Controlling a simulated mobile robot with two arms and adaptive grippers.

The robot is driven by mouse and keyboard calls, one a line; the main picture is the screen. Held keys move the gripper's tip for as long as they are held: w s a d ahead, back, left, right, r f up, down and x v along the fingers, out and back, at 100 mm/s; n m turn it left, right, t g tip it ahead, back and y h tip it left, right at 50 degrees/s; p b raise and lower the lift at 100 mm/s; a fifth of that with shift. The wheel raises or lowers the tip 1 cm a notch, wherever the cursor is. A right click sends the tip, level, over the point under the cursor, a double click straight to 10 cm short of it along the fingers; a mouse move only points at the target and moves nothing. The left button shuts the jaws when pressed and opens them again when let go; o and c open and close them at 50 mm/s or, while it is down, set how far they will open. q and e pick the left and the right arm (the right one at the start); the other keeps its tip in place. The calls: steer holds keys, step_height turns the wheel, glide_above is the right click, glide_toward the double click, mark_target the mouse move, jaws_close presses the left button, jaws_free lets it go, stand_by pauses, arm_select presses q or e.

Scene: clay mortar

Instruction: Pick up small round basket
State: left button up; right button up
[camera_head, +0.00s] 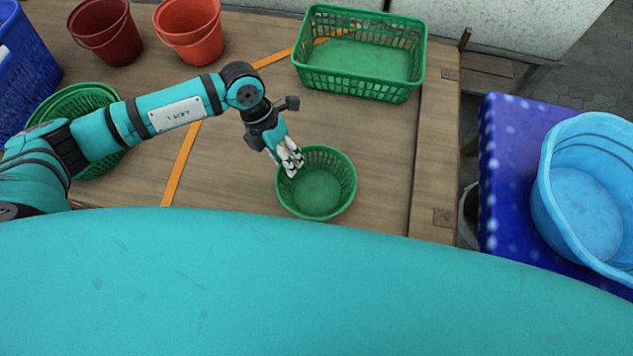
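A small round green basket (318,193) stands upright on the wooden table, near its front edge in the middle of the view. It looks empty. My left gripper (291,168) points down at the basket's upper left rim. Its pale fingers overlap the rim and look close together. I cannot tell whether they touch the rim or have it between them. My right gripper is not in the view.
A green rectangular basket (409,85) stands behind. Two red buckets (107,38) (192,35) and a blue crate (22,75) are at the left. Another round green basket (47,113) is partly behind my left arm. A light blue tub (583,215) sits at the right.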

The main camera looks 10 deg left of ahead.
mark_target(296, 181)
arm_select(q)
steer(key=shift+s+d+f+p, duration=0.2)
steer(key=shift+f+p, duration=0.15)
steer(key=shift+f, duration=0.2)
steer(key=p+x, duration=0.1)
steer(key=x, duration=0.3)
steer(key=shift+a+f, duration=0.1)
steer(key=shift+f, duration=0.05)
jaws_close()
